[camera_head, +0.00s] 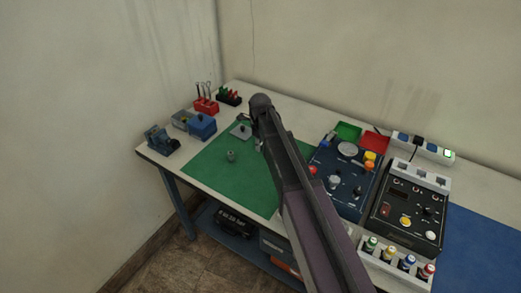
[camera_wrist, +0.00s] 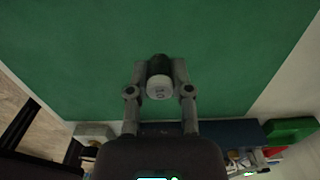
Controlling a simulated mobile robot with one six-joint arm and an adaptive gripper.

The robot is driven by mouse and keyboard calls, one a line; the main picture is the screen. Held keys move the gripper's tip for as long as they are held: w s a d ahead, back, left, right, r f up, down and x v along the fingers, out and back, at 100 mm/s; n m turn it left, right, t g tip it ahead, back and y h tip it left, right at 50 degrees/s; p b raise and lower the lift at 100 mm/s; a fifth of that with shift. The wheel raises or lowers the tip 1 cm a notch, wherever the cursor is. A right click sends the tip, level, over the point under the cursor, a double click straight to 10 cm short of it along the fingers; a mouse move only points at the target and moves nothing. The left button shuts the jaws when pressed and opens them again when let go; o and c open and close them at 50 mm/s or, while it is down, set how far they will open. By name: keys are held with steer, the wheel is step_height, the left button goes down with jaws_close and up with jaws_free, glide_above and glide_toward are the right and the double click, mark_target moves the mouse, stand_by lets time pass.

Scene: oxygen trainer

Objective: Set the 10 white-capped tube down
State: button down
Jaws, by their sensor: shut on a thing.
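In the wrist view my gripper (camera_wrist: 160,72) is shut on the white-capped tube (camera_wrist: 159,88). The white cap faces the camera and bears a dark marking, which looks like 10. A darker part of the tube shows between the fingertips. The green mat (camera_wrist: 75,55) fills the view behind the tube. I cannot tell whether the tube touches the mat. In the head view my arm hides most of the gripper, and the tube cannot be made out there.
On the green mat (camera_head: 215,170) stand a small grey piece (camera_head: 231,156) and a grey plate with a knob (camera_head: 241,131). A blue control panel (camera_head: 342,190) is to the right. Blue devices (camera_head: 202,126) line the left edge. The mat's front left is clear.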

mark_target(261, 154)
steer(key=shift+w+d, duration=0.15)
steer(key=shift+w, duration=0.35)
steer(key=shift+w+d+f+b, duration=0.1)
steer(key=shift+w+f+b, duration=0.05)
steer(key=shift+f+b, duration=1.65)
steer(key=shift+f, duration=0.05)
steer(key=shift+f, duration=0.1)
steer(key=c, duration=0.5)
jaws_free()
steer(key=shift+c, duration=0.2)
step_height(261, 154, up, 12)
steer(key=p, duration=1.2)
